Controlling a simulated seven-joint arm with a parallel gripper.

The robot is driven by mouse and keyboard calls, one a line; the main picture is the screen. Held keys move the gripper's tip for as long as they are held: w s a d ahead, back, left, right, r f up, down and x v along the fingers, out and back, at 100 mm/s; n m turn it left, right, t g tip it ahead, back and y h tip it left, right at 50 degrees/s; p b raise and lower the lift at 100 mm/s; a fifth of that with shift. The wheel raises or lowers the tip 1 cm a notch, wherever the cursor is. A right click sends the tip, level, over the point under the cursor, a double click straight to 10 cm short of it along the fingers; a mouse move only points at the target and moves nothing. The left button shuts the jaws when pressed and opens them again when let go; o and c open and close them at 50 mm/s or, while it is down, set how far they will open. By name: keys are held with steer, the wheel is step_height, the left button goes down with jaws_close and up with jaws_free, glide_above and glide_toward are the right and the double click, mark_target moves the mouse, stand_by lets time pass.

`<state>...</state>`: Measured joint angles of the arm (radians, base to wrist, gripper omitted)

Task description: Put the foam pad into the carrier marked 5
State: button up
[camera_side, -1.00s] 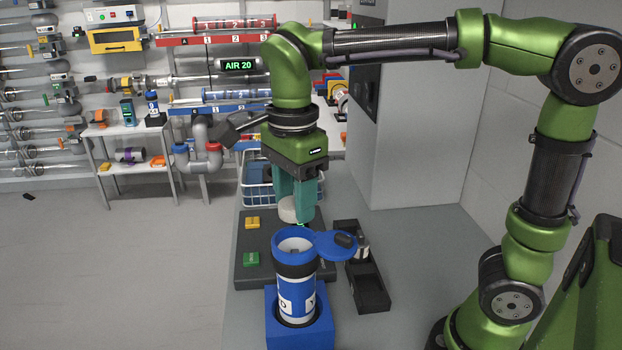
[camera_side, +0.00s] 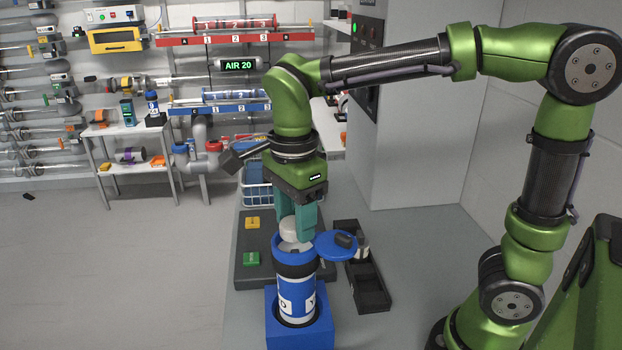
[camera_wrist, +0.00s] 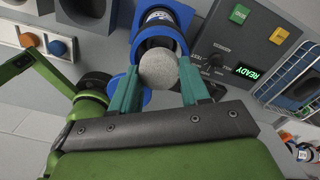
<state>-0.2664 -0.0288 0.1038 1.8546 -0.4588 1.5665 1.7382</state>
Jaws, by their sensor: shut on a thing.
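The foam pad (camera_side: 291,228) is a pale round piece, and my gripper (camera_side: 296,230) is shut on it between two teal fingers. In the wrist view the pad (camera_wrist: 158,69) shows as a grey disc between the fingertips (camera_wrist: 158,63). The carrier (camera_side: 297,292) is a blue and white upright cylinder in a blue square stand (camera_side: 300,333). Its round blue lid (camera_side: 336,247) is swung open to the right. The pad is over the carrier's mouth, close to the rim; the exact gap is unclear. No 5 is readable on the carrier.
A dark console (camera_side: 247,280) with yellow and green buttons lies behind and left of the carrier. Its display (camera_wrist: 245,73) reads READY. A black compartment tray (camera_side: 369,288) is to the right. A wire basket (camera_side: 257,193) stands behind my gripper.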

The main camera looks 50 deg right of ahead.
steer(key=shift+f, duration=0.15)
steer(key=shift+f, duration=0.25)
steer(key=o, duration=1.1)
steer(key=shift+c, duration=0.2)
steer(key=shift+r, duration=0.1)
step_height(320, 180, up, 17)
steer(key=shift+f, duration=0.3)
